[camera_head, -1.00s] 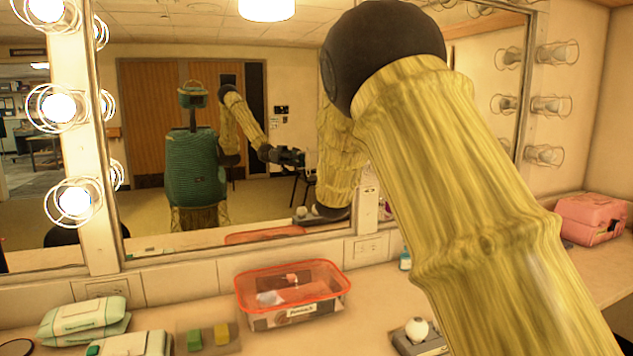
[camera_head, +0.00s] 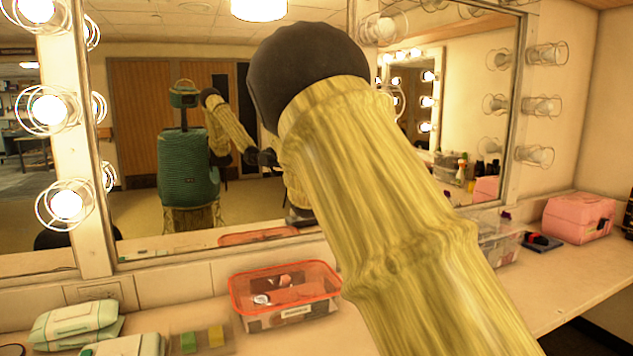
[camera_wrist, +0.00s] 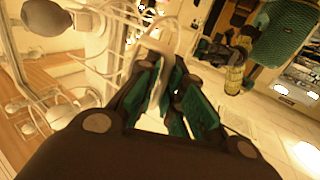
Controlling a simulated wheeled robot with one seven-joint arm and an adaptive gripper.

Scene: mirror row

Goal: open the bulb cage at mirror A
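In the head view my arm hides my gripper; its small dark reflection shows in the mirror (camera_head: 240,200). In the wrist view my gripper (camera_wrist: 165,68) has dark fingers with green pads, close together toward the tips. A pale blurred shape lies at the fingertips; I cannot tell whether they hold it. Wire bulb cages (camera_wrist: 62,112) stand left of the fingers, with an unlit bulb (camera_wrist: 46,17) at upper left. In the head view a caged unlit bulb (camera_head: 384,28) shows on the post beside my arm. No label tells which mirror is A, and no cage is clearly open.
Lit caged bulbs (camera_head: 48,110) line the left post, unlit ones (camera_head: 540,106) the right. The counter holds a red-rimmed clear bin (camera_head: 285,312), green-and-white packs (camera_head: 75,322), another clear bin (camera_head: 505,246) and a pink case (camera_head: 578,218). Bare counter lies at right.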

